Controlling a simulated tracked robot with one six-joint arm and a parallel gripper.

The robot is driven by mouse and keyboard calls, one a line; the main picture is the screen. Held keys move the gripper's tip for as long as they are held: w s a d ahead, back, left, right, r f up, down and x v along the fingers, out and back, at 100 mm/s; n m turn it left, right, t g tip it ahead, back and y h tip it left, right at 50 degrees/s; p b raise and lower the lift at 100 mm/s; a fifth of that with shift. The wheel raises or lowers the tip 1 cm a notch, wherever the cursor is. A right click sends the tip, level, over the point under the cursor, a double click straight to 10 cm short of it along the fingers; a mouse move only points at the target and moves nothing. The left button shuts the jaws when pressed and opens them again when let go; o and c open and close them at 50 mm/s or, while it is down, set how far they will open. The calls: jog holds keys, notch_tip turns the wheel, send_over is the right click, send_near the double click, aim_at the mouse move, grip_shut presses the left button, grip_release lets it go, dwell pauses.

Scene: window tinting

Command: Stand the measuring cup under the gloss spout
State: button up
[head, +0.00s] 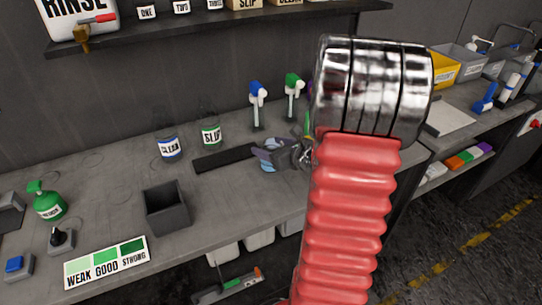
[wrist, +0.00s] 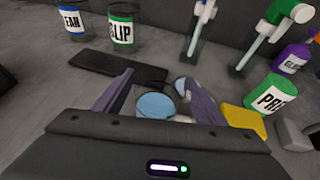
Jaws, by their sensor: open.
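My gripper (wrist: 157,82) is open, its two grey-purple fingers apart over the bench. It also shows in the head view (head: 290,153), partly behind my arm. A pale blue round thing (wrist: 155,106) shows between and below the fingers, partly hidden by the gripper body; I cannot tell whether it is held or what it is. No measuring cup can be made out for certain. No spout marked gloss is readable in either view. A purple bottle (wrist: 295,60) at the right of the wrist view has a label I cannot read fully.
A dark flat bar (head: 225,159) lies left of the gripper, with CLEAN (head: 168,148) and SLIP (head: 211,135) jars behind. A green PRE container (wrist: 273,95) and yellow block (wrist: 242,120) are right. A square bin (head: 166,210) stands left.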

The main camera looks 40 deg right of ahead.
jog(key=c, duration=0.9)
jog(key=shift+c, duration=0.2)
jog(key=shift+r, duration=0.1)
jog(key=shift+r, duration=4.9)
